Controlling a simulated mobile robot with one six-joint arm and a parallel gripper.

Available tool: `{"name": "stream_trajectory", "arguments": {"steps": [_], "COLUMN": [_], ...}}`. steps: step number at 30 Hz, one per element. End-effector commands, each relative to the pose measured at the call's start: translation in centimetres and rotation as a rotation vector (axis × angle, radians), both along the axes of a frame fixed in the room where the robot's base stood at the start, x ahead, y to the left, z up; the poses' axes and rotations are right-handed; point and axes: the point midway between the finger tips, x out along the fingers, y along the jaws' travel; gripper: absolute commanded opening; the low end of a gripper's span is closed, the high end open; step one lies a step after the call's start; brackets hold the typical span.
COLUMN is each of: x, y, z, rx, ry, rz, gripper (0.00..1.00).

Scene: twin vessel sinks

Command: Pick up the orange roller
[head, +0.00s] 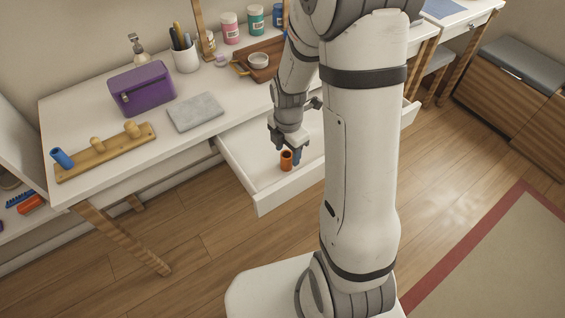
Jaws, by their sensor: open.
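The orange roller (286,163) stands upright in the open white drawer (262,201), near its front. It is a short cylinder with a dark opening on top. My gripper (285,152) points down into the drawer just above and around the roller. Its dark fingers are open, with one finger to the right of the roller's top. I cannot tell whether the fingers touch the roller. Part of the drawer is hidden behind my arm.
On the white desk above are a wooden peg rack (105,155) with a blue roller (62,158), a purple case (142,90), a grey cloth (196,112), a pen cup (186,59) and a wooden tray (262,72). The drawer around the roller looks clear.

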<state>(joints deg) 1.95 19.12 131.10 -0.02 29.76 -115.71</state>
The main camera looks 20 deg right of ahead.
Motion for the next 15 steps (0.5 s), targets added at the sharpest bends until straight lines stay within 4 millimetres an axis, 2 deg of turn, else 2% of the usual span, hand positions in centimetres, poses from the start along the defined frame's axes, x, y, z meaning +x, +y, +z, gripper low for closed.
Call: {"name": "stream_trajectory", "arguments": {"steps": [7,10,15], "x": [-0.2,-0.2,-0.2], "y": [0.2,0.1,0.1], "z": [-3.8,-4.6,-4.7], "rx": [0.001,0.000,0.000], "ry": [0.004,0.002,0.000], "rz": [-0.002,-0.003,-0.004], "gripper": [0.54,0.54,0.54]}}
